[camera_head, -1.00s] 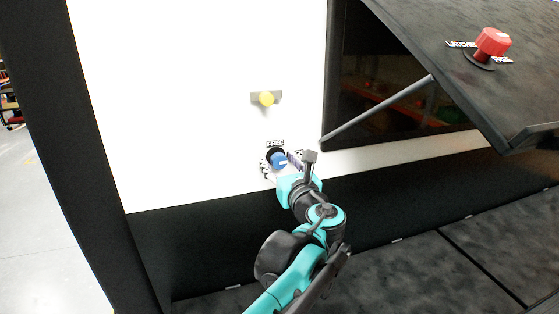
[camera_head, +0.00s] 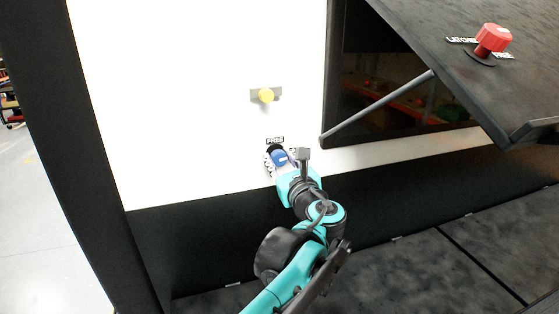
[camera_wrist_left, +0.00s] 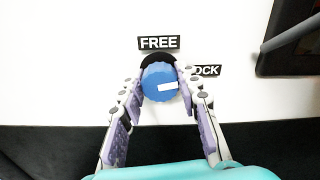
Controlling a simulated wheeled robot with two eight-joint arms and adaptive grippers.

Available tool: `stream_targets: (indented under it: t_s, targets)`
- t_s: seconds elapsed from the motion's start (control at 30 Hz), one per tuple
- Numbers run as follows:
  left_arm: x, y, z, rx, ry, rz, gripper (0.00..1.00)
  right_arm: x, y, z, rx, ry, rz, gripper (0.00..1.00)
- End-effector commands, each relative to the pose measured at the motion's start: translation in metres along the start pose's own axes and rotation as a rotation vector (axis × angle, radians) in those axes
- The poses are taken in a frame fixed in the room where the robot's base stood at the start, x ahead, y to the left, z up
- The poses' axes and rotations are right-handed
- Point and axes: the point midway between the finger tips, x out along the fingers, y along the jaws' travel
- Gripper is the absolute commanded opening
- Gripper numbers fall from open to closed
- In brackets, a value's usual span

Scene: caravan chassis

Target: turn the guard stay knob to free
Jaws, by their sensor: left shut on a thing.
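The guard stay knob (camera_wrist_left: 155,76) is a round blue knob with a white pointer mark on a black base on the white wall. In the left wrist view its mark points right, toward the LOCK label (camera_wrist_left: 209,71), which a finger partly hides. The FREE label (camera_wrist_left: 158,43) is just above the knob. In the head view the knob (camera_head: 278,156) sits below the FREE label (camera_head: 275,140). My left gripper (camera_head: 281,161) is shut on the knob, one finger on each side. My right gripper is not in view.
A yellow knob (camera_head: 266,95) on a grey plate is higher on the wall. A black raised panel at the right carries a red knob (camera_head: 493,39) with labels. A grey stay rod (camera_head: 380,108) runs from the panel down to the dark opening's frame.

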Motion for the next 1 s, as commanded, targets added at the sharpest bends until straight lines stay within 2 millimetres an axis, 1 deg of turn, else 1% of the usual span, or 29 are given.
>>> stream_targets:
  t_s: [1.0]
  targets:
    - [0.0,0.001,-0.001,-0.952,0.0,0.0,0.04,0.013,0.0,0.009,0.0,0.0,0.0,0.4]
